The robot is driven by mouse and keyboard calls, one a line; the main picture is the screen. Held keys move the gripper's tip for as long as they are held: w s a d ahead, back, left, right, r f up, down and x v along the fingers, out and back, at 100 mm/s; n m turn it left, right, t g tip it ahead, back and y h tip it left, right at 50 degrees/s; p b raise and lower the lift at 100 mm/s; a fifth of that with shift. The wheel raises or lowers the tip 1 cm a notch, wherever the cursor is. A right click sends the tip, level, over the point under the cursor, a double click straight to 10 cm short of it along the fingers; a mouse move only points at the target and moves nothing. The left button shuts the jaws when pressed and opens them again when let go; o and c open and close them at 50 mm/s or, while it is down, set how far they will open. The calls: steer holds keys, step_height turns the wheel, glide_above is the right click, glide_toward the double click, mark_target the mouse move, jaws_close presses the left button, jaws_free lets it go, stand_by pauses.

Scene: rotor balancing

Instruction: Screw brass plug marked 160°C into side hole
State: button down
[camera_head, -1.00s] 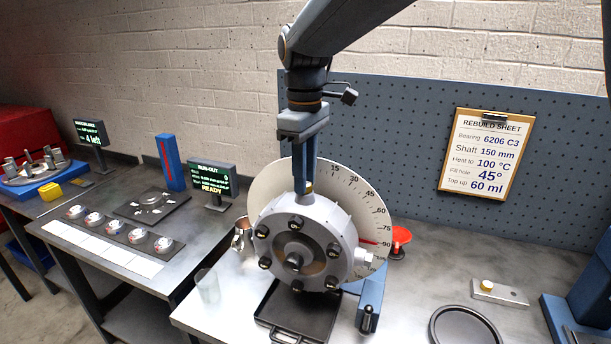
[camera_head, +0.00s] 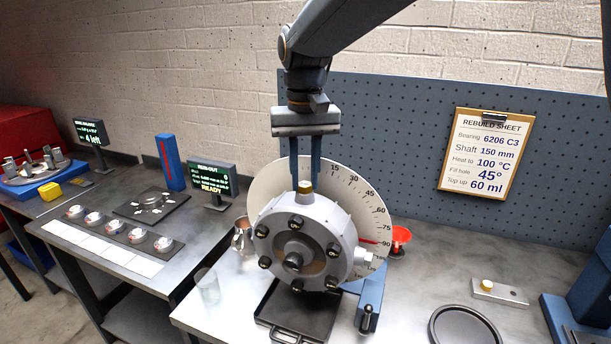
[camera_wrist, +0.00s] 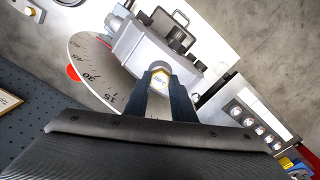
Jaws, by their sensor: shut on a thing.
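My gripper (camera_head: 305,178) points straight down over the top of the round grey housing (camera_head: 325,222). Its two fingers are shut on a brass plug (camera_head: 305,187) at the housing's top rim. The plug also shows between the fingertips in the wrist view (camera_wrist: 160,79), with a pale marked face too small to read. I cannot tell how deep the plug sits in the hole. A white dial (camera_head: 372,207) with degree marks stands behind the housing, and a red pointer lies near 90. A light hex fitting (camera_head: 364,257) sticks out of the housing's right side.
A black tray (camera_head: 268,318) lies under the housing. A clear beaker (camera_head: 208,287) and a metal jug (camera_head: 243,237) stand to the left, a red funnel (camera_head: 401,236) to the right. Another brass plug (camera_head: 487,286) sits on a metal block. The rebuild sheet (camera_head: 479,155) hangs behind.

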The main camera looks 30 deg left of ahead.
mark_target(305, 184)
steer(key=shift+f, duration=0.1)
steer(key=m, duration=0.8)
steer(key=shift+m, duration=0.3)
steer(key=m, duration=0.3)
steer(key=shift+f+m, duration=0.1)
steer(key=shift+m, duration=0.2)
steer(key=m, duration=0.4)
steer(key=shift+m, duration=0.4)
steer(key=c, duration=1.4)
jaws_free()
steer(key=shift+s, duration=0.1)
steer(key=shift+c, duration=0.9)
steer(key=shift+r, duration=3.1)
